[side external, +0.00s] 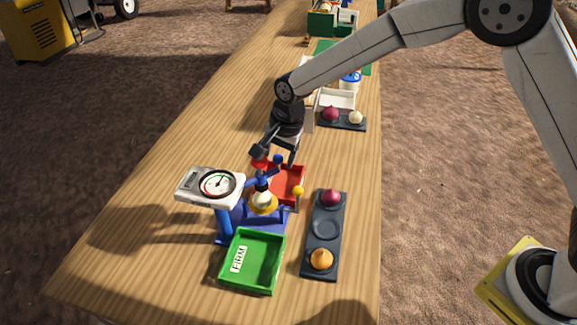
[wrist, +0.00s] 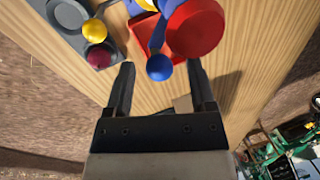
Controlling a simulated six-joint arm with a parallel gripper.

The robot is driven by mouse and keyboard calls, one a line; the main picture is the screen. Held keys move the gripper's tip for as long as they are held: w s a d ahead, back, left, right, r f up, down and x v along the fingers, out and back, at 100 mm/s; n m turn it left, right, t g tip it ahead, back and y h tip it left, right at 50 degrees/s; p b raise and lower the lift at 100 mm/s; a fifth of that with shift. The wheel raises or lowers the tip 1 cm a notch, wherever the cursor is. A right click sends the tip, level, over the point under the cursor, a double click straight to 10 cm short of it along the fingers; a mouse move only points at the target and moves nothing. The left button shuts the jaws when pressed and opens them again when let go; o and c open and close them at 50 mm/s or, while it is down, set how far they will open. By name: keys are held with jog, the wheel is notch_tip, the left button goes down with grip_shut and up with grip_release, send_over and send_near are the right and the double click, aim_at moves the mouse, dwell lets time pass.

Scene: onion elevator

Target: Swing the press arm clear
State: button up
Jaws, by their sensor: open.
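The blue press arm shows in the wrist view (wrist: 157,38), ending in a blue ball knob (wrist: 160,68). A large red round piece (wrist: 196,28) is beside it. In the side view the press stands on a blue base (side external: 240,222), with a pale yellow onion (side external: 263,202) in it; the blue knob (side external: 278,159) shows at the gripper. My gripper (side external: 276,156) is open, pointing down over the press. In the wrist view the knob appears between my open fingertips (wrist: 162,75); I cannot tell whether they touch it.
A dial gauge (side external: 218,184) stands left of the press. A green bin marked FIRM (side external: 281,262) is in front, and a red tray (side external: 299,173) behind. A dark tray (side external: 325,229) with two onions lies right. The table's left side is clear.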

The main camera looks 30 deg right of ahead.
jog(key=shift+c, duration=0.2)
grip_shut()
jog(key=shift+r, duration=0.1)
dwell(1.1)
